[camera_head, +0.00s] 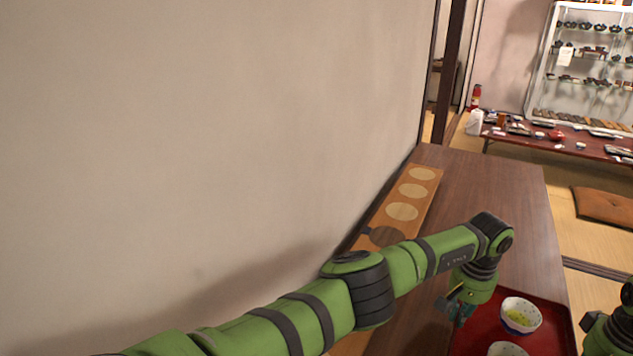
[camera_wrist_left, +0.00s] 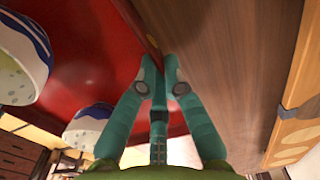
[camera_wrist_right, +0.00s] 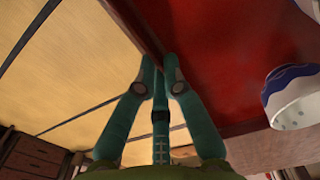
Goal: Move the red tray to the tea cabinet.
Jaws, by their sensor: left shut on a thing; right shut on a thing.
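The red tray (camera_head: 552,338) is at the lower right of the head view, over the near end of the dark wooden table (camera_head: 475,180). It carries a white and blue bowl with green contents (camera_head: 520,317) and a second bowl (camera_head: 507,349), cut off by the frame. My left gripper (camera_head: 458,308) is shut on the tray's left rim, seen also in the left wrist view (camera_wrist_left: 158,75). My right gripper (camera_wrist_right: 160,75) is shut on the opposite rim in the right wrist view. I cannot tell whether the tray touches the table. I cannot surely identify the tea cabinet.
A wooden board with round pale inlays (camera_head: 402,211) lies along the wall. A glass display case (camera_head: 590,65) and a low table with dishes (camera_head: 560,138) stand at the back right.

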